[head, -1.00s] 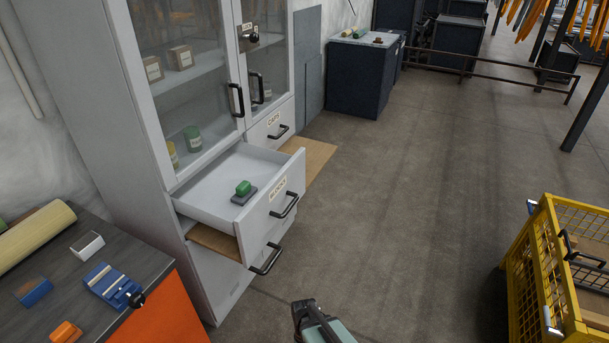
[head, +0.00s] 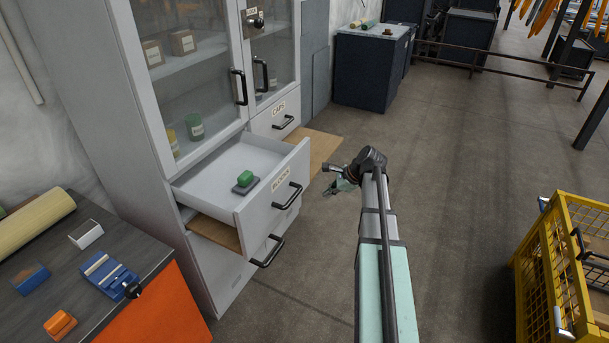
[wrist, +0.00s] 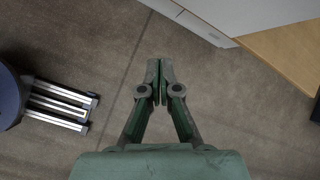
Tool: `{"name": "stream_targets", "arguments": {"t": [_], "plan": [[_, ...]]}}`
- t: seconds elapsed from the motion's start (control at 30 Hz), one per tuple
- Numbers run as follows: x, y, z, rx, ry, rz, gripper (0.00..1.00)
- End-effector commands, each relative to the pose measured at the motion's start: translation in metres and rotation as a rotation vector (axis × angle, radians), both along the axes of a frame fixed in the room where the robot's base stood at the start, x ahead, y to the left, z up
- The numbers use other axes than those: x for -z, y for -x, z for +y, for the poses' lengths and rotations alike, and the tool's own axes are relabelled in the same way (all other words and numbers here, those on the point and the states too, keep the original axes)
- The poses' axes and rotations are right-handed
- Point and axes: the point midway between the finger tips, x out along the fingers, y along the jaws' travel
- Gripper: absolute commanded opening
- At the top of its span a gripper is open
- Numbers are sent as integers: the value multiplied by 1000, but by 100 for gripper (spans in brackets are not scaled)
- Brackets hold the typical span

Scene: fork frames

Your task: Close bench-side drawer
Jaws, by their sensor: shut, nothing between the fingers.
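The bench-side drawer (head: 262,205), labelled "BLOCKS", stands pulled out of the grey cabinet on the side nearer the workbench. A green block on a grey base (head: 245,181) lies inside it. Its dark bar handle (head: 287,197) is on the front face. My gripper (head: 330,188) is out over the floor to the right of the drawer front, apart from it. In the wrist view my gripper (wrist: 160,82) points at the floor, its fingers together and empty. The drawer is not clearly identifiable in the wrist view.
The "CAPS" drawer (head: 272,120) beside it is shut. A wooden board (head: 322,148) juts out low beyond it, another below the open drawer. The workbench (head: 55,250) is at left, a yellow wire crate (head: 545,255) at right. The floor between is open.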

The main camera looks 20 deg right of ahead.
Motion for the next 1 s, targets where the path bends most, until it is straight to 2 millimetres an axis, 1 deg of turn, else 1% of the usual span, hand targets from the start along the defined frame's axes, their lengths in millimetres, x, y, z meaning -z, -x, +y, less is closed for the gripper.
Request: {"name": "stream_targets", "arguments": {"t": [0.03, 0.1, 0.2, 0.3, 0.4, 0.53, 0.67, 1.0], "plan": [[-22, -12, -13, 85, -58, 1, 0], [-45, -20, -21, 190, -144, 17, 0], [-68, -28, -26, 302, -245, 44, 0], [-80, -31, -28, 370, -311, 67, 0], [-85, -34, -29, 405, -344, 80, 0], [-81, -38, -25, 413, -352, 85, 0], [-69, -48, -17, 411, -352, 86, 0], [-23, -84, 11, 410, -351, 86, 0]]}}
